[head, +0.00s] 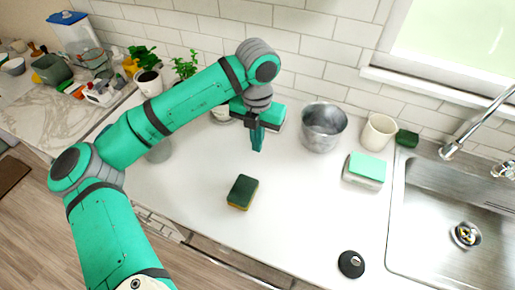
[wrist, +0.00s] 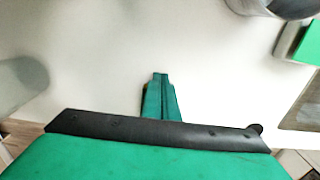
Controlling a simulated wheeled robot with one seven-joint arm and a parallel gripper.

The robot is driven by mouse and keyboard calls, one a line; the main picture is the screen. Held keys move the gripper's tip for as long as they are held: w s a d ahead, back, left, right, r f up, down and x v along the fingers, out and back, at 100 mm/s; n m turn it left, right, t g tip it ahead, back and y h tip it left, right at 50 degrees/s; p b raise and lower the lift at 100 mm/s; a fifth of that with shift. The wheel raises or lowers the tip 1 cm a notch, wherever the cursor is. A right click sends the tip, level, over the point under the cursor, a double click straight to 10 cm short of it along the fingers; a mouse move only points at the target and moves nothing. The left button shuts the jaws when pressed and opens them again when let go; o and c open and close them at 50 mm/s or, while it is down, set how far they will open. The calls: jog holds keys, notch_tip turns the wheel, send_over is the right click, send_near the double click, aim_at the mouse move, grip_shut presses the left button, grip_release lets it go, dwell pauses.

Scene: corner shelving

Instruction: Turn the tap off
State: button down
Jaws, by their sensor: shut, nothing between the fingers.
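The chrome tap (head: 478,126) stands at the sink's back edge at the far right of the head view. A round chrome knob (head: 503,169) shows at the right edge, by the tap. I cannot tell whether water runs. My gripper (head: 258,146) is shut and empty, pointing down above the white counter, well left of the sink. Its closed fingers also show in the wrist view (wrist: 160,84). The tap is not in the wrist view.
A metal pot (head: 323,128), a cream cup (head: 379,132) and a box with a green top (head: 365,168) stand between my gripper and the sink (head: 395,225). A sponge (head: 242,191) and a black round lid (head: 351,264) lie nearer the front.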

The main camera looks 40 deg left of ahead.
aim_at(243, 192)
notch_tip(243, 192, down, 8)
jog(key=shift+r, duration=0.1)
jog(key=s, duration=0.2)
jog(key=shift+s+d+f, duration=0.35)
jog(key=shift+s+d, duration=0.2)
jog(key=shift+s, duration=0.4)
